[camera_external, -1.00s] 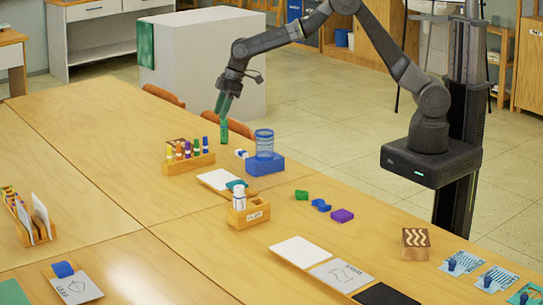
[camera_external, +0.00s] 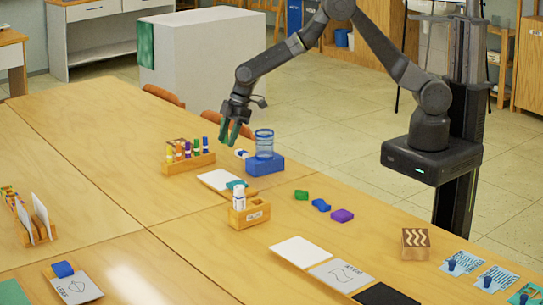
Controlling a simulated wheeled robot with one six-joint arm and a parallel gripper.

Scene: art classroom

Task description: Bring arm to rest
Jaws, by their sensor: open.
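My gripper (camera_external: 230,137) hangs over the far part of the wooden table (camera_external: 110,130), fingers pointing down. Its greenish fingers are apart and I see nothing held between them. It is right of the marker rack (camera_external: 188,162) and left of the blue base (camera_external: 265,165) with a clear blue-tinted cup on it. My arm (camera_external: 285,55) reaches left from its column, with the elbow raised high. The exact height of the fingertips above the table cannot be told.
A small white-and-blue item (camera_external: 242,153) lies just beside the gripper. A white bottle stands in a wooden holder (camera_external: 250,216). Coloured blocks, cards and a patterned block (camera_external: 415,244) lie nearer. Chairs (camera_external: 212,117) line the far edge. Air above the table is free.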

